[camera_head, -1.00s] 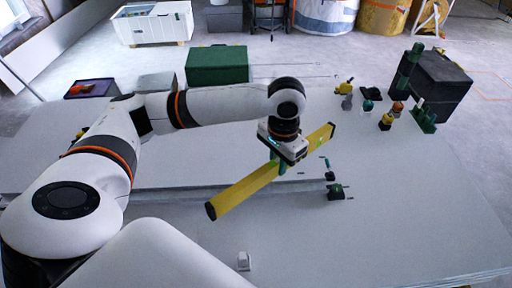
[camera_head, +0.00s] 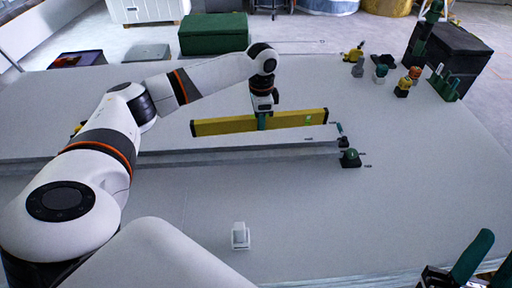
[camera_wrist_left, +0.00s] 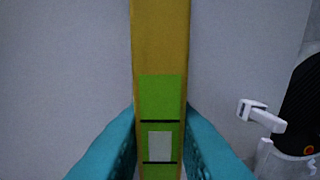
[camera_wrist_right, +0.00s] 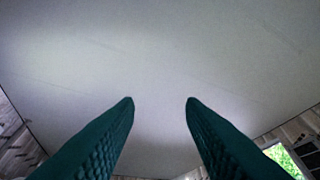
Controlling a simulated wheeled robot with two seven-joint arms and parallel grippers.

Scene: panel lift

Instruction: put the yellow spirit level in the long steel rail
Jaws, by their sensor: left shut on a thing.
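The yellow spirit level (camera_head: 218,126) is held level above the white panel, running left to right. My left gripper (camera_head: 262,122) is shut on it near its middle. In the left wrist view the level (camera_wrist_left: 160,45) stands between the teal fingers, with its green vial window near them. The long steel rail (camera_head: 215,158) lies on the panel, in front of the level and roughly parallel to it. The level is apart from the rail. My right gripper (camera_wrist_right: 160,105) is open and empty in the right wrist view; its fingers also show at the head view's lower right corner.
A dark green block (camera_head: 350,158) sits by the rail's right end. A small white block (camera_head: 240,236) stands on the panel in front. Several small coloured items and a black box (camera_head: 452,58) are at the back right. A green case (camera_head: 213,34) is behind.

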